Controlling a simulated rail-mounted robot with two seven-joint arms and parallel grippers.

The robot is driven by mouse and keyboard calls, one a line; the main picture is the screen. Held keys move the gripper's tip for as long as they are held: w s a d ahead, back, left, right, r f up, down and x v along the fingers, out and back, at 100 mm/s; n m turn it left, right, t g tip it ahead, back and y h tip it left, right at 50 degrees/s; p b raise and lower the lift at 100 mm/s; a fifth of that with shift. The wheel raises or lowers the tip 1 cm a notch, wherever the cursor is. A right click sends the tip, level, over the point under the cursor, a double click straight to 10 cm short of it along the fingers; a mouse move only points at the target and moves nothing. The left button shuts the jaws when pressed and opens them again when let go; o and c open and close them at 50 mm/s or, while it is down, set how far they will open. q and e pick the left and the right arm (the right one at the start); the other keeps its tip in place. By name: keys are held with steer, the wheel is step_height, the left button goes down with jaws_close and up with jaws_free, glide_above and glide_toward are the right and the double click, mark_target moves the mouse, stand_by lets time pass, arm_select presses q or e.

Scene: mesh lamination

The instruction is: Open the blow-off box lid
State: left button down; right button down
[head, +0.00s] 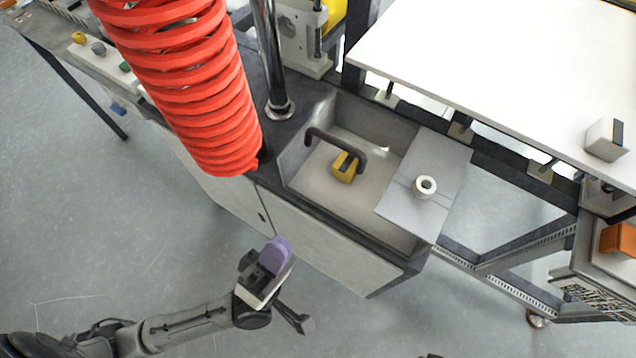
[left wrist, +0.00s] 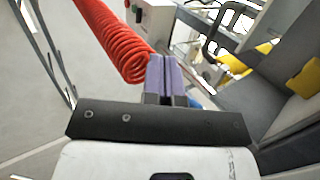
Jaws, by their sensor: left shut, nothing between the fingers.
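The blow-off box (head: 335,238) is a sunken light-grey bin with a dark rim in the middle of the head view. Its flat grey lid (head: 450,160), with a round white knob (head: 425,187), lies over the right end; the left part of the bin is uncovered. My left gripper (head: 277,252), with purple fingers, is in front of the box's near side, apart from the lid and knob. Its fingers (left wrist: 166,78) are shut and empty in the left wrist view.
A yellow block (head: 344,167) and a dark curved bar (head: 336,137) are at the bin's open part. A thick red coiled hose (head: 190,85) hangs left of the box. A white table panel (head: 490,70) stands behind. Grey floor in front is clear.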

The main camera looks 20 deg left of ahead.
mark_target(324, 165)
arm_select(q)
steer(key=w+f+n+g+y, duration=0.2)
steer(key=n+y, duration=0.1)
steer(key=n, duration=0.8)
steer(key=w+f+n+g+y, duration=0.1)
steer(key=w+f+n+y, duration=0.15)
steer(key=n, duration=0.75)
steer(key=p+x, duration=0.2)
steer(key=x, duration=0.8)
steer(key=shift+a, duration=0.15)
